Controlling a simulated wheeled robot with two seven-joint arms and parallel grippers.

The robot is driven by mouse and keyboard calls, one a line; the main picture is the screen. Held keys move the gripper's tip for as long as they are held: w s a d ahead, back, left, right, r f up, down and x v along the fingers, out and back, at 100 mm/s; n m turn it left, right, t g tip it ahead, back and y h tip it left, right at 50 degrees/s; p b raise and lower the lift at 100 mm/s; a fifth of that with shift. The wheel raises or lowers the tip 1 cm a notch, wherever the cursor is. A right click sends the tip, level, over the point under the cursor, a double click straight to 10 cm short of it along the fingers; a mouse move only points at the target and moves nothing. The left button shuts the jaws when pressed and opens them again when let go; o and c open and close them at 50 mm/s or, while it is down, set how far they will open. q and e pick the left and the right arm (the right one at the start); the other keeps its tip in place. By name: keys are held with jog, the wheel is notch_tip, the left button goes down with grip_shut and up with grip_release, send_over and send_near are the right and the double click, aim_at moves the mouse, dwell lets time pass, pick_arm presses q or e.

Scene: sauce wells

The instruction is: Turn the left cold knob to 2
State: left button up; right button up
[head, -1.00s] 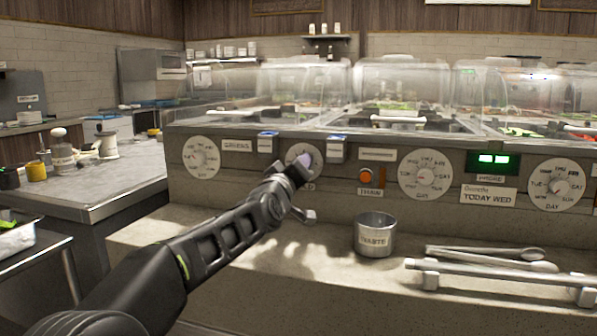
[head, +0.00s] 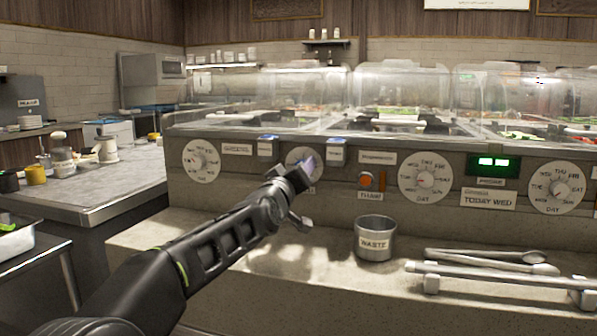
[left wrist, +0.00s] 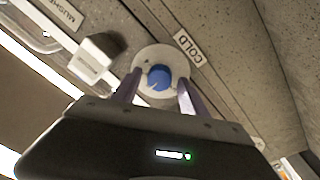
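The cold knob is a blue knob (left wrist: 159,77) on a pale round dial (left wrist: 150,58), with a "COLD" label (left wrist: 189,46) beside it in the left wrist view. In the head view its dial (head: 298,156) is partly hidden behind my left gripper (head: 306,168). In the left wrist view the two fingers of my left gripper (left wrist: 157,92) stand apart, one on each side of the blue knob. I cannot tell whether they touch it. The dial's numbers are too small to read. My right gripper is not in view.
Day dials (head: 201,160), (head: 425,176) and (head: 557,187) are on the same panel. An orange button (head: 366,180) sits right of the cold dial. A waste cup (head: 375,238) and tongs (head: 490,262) on a rack occupy the ledge. Clear lids (head: 400,90) cover the wells.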

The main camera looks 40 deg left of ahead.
pick_arm(q)
jog(key=shift+s+r, duration=0.1)
jog(key=shift+p+v, duration=0.6)
jog(key=shift+v, duration=3.2)
